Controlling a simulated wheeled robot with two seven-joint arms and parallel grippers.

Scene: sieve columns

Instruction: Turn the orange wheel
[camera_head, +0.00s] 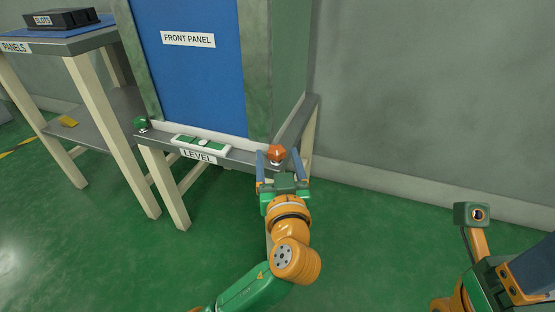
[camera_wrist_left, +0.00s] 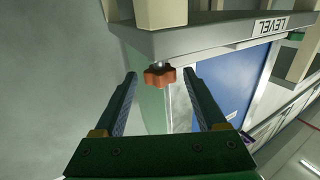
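The orange wheel (camera_head: 276,153) is a small lobed knob at the right front corner of the grey table with the LEVEL label (camera_head: 197,156). It also shows in the left wrist view (camera_wrist_left: 159,77), on a short stem by the table edge. My left gripper (camera_head: 281,156) is open, with one finger on each side of the wheel. In the left wrist view its fingertips (camera_wrist_left: 160,75) stand apart from the wheel, with gaps on both sides. My right arm is at the lower right of the head view; its gripper fingers are not clearly seen.
A green wheel (camera_head: 141,123) is at the table's left corner. A green and white level (camera_head: 202,143) lies along the front edge, before the blue front panel (camera_head: 200,85). Another table (camera_head: 75,42) with a black slotted box (camera_head: 62,19) stands left. Floor in front is clear.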

